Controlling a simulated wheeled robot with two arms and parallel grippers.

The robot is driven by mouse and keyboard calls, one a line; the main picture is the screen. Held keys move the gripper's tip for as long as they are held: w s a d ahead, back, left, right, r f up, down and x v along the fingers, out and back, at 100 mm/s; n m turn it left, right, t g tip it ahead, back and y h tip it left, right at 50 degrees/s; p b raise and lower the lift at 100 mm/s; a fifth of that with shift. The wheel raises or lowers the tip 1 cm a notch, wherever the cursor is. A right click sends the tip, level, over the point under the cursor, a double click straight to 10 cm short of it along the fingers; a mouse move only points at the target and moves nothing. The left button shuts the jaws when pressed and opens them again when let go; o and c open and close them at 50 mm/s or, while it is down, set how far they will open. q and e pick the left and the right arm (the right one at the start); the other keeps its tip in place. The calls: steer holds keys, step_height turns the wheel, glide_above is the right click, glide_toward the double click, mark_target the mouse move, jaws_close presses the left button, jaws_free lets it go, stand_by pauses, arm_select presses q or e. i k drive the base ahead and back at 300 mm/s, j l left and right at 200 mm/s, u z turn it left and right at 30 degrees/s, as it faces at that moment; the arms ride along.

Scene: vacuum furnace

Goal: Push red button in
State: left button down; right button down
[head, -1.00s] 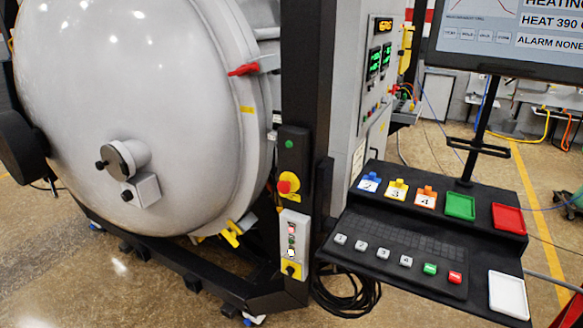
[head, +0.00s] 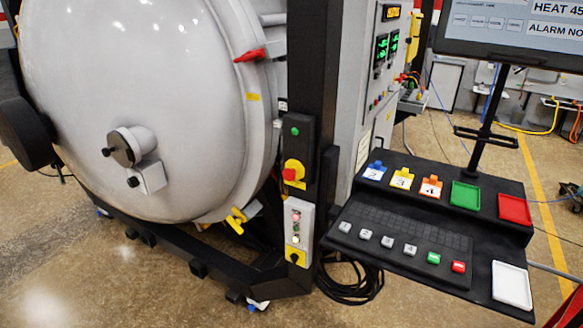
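Several red things show in the head view, and I cannot tell which one the task means. A red knob on a yellow base (head: 291,173) is on the black post, below a green button. A small red button (head: 296,216) is near the top of the light grey control box under it. A red key (head: 458,267) is at the right end of the key row on the black console. Neither of my grippers is in view, and nothing touches these buttons.
The round grey furnace door (head: 140,70) fills the left. The black console (head: 350,235) juts out at the right, with green (head: 465,195) and red (head: 514,209) trays, a white tray (head: 511,285) and numbered blocks (head: 402,178). A black cable coil (head: 348,285) lies below.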

mark_target(289, 174)
steer(key=i+j+u, duration=0.2)
steer(key=i+j, duration=0.5)
steer(key=i, duration=0.05)
